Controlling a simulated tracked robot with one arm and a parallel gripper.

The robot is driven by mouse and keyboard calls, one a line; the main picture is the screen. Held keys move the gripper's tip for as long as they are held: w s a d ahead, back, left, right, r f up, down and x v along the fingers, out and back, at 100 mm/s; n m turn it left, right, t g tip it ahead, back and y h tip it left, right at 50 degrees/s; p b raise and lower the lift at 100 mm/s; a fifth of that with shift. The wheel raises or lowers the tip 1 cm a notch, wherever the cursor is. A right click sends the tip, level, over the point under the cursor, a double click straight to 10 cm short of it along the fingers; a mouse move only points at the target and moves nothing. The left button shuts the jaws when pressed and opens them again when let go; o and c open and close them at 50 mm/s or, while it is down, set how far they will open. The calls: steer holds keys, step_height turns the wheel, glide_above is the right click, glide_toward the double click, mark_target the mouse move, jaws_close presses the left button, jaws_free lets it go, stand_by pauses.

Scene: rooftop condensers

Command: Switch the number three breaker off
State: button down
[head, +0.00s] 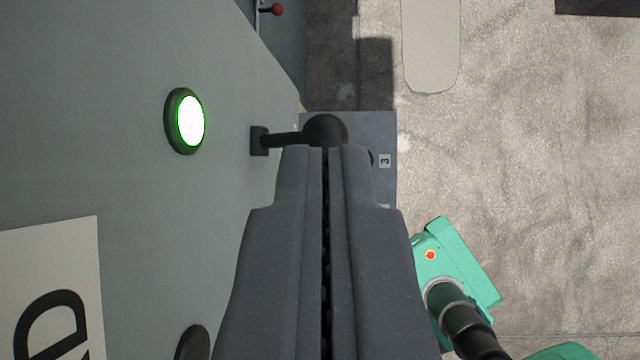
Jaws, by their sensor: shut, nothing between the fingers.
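A black lever with a ball knob (325,129) sticks out from a small mount on the grey cabinet face in the head view. A small plate marked 3 (385,161) is on the grey surface just right of the knob, its digit turned sideways. My gripper (327,152) is shut and empty, its fingertips right at the near side of the knob. They overlap its lower edge in the picture, and I cannot tell if they touch it. The fingers hide part of the grey surface below the knob. A round lamp (189,121) glows white-green on the cabinet face left of the lever.
A lever with a red ball (277,9) is at the top, on another grey face. A white sign (60,290) with large black lettering, cut off by the frame, is at lower left. Concrete roof (530,140) lies open on the right, with a dark patch at the top right corner.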

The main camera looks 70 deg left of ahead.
glide_above(327, 133)
steer(key=f, duration=0.5)
steer(key=shift+s+d+f+p, duration=0.15)
steer(key=shift+s+p, duration=0.1)
steer(key=shift+p, duration=0.1)
steer(key=shift+s+f, duration=0.15)
steer(key=shift+f, duration=0.5)
steer(key=shift+a+f+p, duration=0.2)
steer(key=shift+f, duration=0.4)
steer(key=shift+a+f+p, duration=0.15)
steer(key=shift+f+p, duration=0.05)
steer(key=shift+f, duration=0.35)
